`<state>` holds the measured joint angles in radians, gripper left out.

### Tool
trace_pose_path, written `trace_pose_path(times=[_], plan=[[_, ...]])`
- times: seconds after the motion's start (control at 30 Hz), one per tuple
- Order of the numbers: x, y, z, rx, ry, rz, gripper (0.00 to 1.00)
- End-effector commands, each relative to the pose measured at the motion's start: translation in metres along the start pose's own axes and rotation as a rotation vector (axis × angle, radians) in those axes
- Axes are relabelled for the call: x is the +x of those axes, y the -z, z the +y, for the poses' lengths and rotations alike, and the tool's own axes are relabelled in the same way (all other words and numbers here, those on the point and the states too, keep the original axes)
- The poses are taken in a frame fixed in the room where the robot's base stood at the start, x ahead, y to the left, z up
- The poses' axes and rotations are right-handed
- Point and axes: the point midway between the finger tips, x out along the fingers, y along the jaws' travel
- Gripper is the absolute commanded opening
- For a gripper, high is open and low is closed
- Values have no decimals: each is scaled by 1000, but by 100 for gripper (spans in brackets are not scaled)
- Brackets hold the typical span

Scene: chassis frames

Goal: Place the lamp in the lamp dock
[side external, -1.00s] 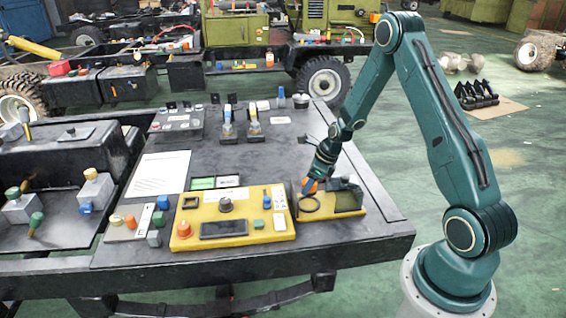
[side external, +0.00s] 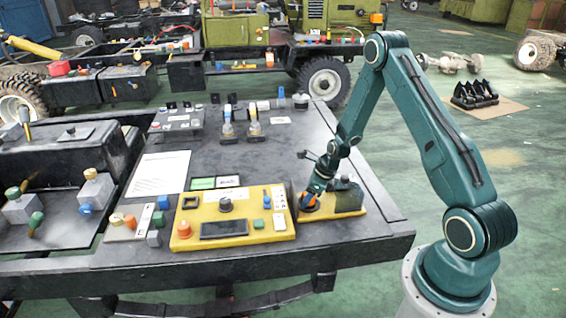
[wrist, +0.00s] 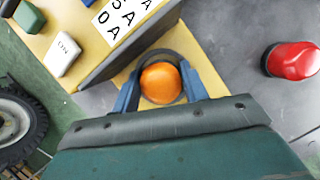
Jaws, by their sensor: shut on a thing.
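The lamp is an orange dome (wrist: 160,83) between the two blue fingers of my gripper (wrist: 158,90) in the wrist view. My gripper is shut on it. The lamp dock is a dark ring (wrist: 172,55) on a yellow plate, and it shows around the lamp in the wrist view. In the side view my gripper (side external: 308,203) is low over the ring end of the yellow dock block (side external: 348,203), with orange showing at its tips. The fingers hide most of the ring there. I cannot tell whether the lamp's base is seated in the ring.
A yellow control panel (side external: 222,232) with a dark screen and buttons stands just left of the dock. A red rounded part (wrist: 291,60) lies to the right in the wrist view. The table (side external: 360,242) has bare room in front of the dock.

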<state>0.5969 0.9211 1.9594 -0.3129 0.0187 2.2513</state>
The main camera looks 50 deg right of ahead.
Motion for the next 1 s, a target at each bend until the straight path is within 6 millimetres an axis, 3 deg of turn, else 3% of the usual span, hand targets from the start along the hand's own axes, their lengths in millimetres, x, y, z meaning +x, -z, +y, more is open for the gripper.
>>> trace_pose_path(times=[0.33, 0.37, 0.47, 1.0], plan=[[3, 1, 0, 0, 0, 0, 20], [3, 1, 0, 0, 0, 0, 48], [3, 1, 0, 0, 0, 0, 66], [-5, 0, 0, 1, 1, 0, 66]])
